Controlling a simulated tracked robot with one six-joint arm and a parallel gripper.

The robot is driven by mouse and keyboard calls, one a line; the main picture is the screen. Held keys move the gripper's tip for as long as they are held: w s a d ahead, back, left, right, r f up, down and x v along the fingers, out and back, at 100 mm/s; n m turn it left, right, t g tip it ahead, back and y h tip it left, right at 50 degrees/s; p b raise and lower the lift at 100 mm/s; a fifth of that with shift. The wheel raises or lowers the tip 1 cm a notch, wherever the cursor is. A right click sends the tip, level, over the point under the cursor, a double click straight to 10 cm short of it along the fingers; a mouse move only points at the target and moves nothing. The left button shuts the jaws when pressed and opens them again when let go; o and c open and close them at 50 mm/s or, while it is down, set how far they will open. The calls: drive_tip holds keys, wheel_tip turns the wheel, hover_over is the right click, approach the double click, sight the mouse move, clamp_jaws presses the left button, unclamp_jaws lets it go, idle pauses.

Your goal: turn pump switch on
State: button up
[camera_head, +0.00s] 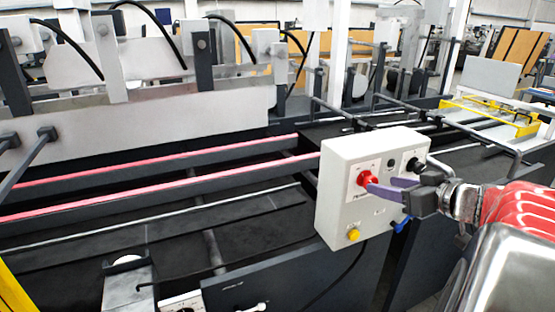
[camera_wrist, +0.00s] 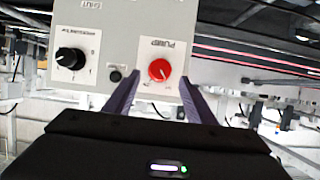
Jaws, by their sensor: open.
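The pump switch is a red rotary knob (camera_head: 368,178) on the front of a pale grey control box (camera_head: 338,205). In the wrist view the red knob (camera_wrist: 160,70) sits under an upside-down "PUMP" label, with a light pointer mark on it. My gripper (camera_head: 385,188) has purple fingers and reaches in from the right, close in front of the knob. In the wrist view my gripper (camera_wrist: 152,92) is open, one finger on each side below the knob. The fingertips look near the knob; I cannot tell whether they touch it.
A black knob (camera_wrist: 70,58) and a small black button (camera_wrist: 115,76) share the panel. A yellow button (camera_head: 353,234) is low on the box, and a blue part (camera_head: 401,224) sticks out at its lower right. Machine rails with red strips (camera_head: 200,182) run to the left.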

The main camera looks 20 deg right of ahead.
sight(377, 183)
drive_tip(key=shift+x, duration=2.4)
drive_tip(key=c, duration=0.9)
drive_tip(key=shift+d, duration=0.15)
drive_tip(key=shift+c, duration=0.6)
